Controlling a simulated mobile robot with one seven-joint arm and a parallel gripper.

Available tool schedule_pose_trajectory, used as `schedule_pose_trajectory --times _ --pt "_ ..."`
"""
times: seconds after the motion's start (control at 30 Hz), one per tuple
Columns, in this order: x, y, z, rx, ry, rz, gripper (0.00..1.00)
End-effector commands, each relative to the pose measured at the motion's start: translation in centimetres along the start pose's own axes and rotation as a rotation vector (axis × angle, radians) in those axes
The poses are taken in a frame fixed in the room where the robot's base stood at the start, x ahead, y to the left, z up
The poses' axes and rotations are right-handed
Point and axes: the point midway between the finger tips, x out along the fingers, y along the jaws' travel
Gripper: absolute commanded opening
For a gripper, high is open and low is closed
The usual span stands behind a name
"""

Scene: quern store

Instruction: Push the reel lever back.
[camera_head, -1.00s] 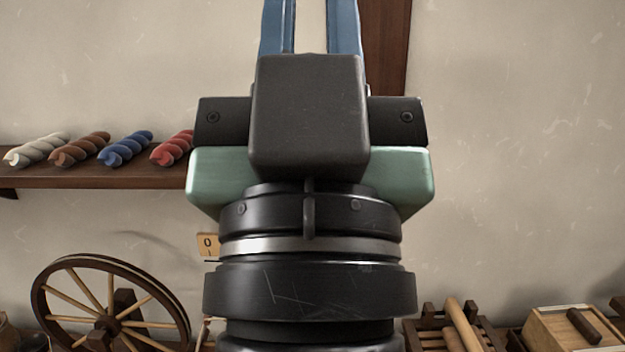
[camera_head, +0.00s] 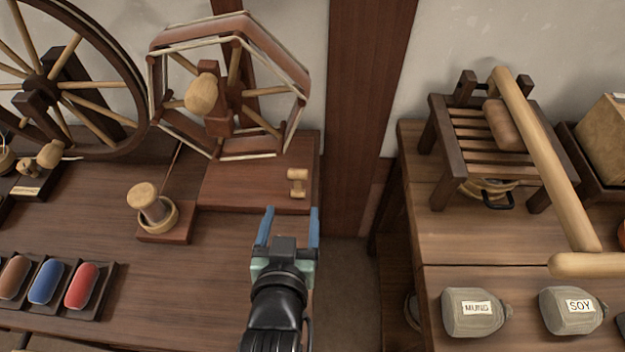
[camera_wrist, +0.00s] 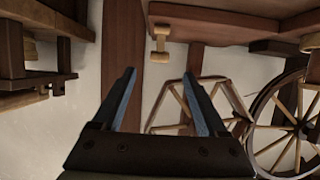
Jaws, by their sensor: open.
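The reel (camera_head: 268,42) is a six-sided wooden frame with a round knob (camera_head: 202,95) at its hub, on a wooden base board (camera_head: 245,185). A small pale spool-shaped wooden piece, which looks like the reel lever (camera_head: 297,182), sits at the board's right end. My gripper (camera_head: 289,225) is open and empty, just in front of that end, its blue fingers pointing toward the lever.
A spoked wheel (camera_head: 90,85) stands left of the reel. A wooden cup-like piece (camera_head: 152,205) and a tray of coloured rolls (camera_head: 45,285) are on the left bench. A dark post (camera_head: 365,100) and a gap separate it from the right bench, with a slatted rack (camera_head: 480,135) and sacks (camera_head: 473,312).

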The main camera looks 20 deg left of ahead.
Motion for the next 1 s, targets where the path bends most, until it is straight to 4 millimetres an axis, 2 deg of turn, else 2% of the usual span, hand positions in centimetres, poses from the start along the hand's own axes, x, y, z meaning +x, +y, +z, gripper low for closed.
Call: schedule_pose_trajectory --times 0.17,0.7,0.83,1.0 --pt "1.4 -0.1 0.3 -0.001 -0.004 -0.002 0.76" --pt "10.9 -0.1 0.3 0.0 -0.002 -0.001 0.76" --pt "12.2 0.0 0.3 -0.001 -0.004 -0.001 0.76" --pt "12.8 0.0 0.2 0.0 -0.004 -0.001 0.76"
